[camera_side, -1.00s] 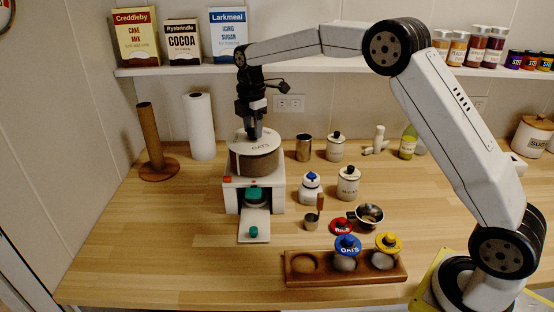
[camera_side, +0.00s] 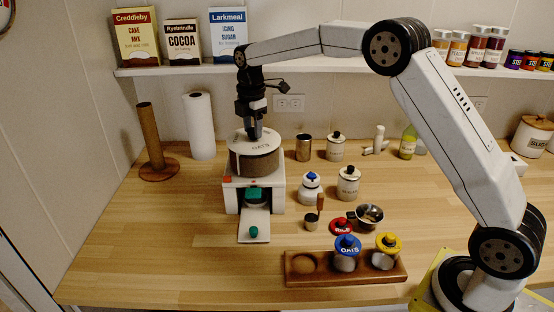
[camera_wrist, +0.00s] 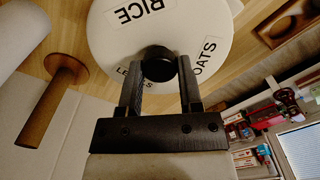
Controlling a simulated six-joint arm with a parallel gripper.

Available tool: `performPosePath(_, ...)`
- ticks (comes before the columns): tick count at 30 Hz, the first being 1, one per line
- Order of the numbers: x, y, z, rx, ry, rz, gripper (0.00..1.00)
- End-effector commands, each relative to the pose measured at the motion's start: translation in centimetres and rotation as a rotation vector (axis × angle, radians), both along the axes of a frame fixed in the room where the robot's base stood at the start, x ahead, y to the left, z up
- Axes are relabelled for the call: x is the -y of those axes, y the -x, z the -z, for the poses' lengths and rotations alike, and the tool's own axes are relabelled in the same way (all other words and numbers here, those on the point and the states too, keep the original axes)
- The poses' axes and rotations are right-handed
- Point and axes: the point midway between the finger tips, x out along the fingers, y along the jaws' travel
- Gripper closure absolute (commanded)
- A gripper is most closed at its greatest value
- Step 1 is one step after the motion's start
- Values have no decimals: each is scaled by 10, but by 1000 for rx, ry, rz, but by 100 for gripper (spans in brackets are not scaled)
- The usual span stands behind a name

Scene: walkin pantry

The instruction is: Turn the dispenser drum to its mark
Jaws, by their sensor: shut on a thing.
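The dispenser drum (camera_side: 256,163) has a white lid and sits on a white dispenser base (camera_side: 232,200) on the counter's left half. A small red patch (camera_side: 228,180) shows on the base's upper left front; I cannot tell whether it is the mark. In the wrist view the white drum top (camera_wrist: 112,45) shows RICE, OATS and a partly hidden label starting LE. My gripper (camera_side: 252,136) points down at the drum's top centre. In the wrist view its fingers (camera_wrist: 160,75) are shut on the round black knob (camera_wrist: 157,64).
Jars and a measuring cup stand to the right, and a wooden rack (camera_side: 300,279) in front. A paper towel roll (camera_side: 200,126) and brown post (camera_side: 150,135) stand left. The front left counter is clear.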

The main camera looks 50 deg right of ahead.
Motion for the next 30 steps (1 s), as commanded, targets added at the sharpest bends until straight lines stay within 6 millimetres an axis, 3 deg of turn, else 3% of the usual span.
performPosePath(14, 0, 0, -1, 2, -2, -199, 100)
performPosePath(30, 0, 0, -1, 2, -2, -691, 100)
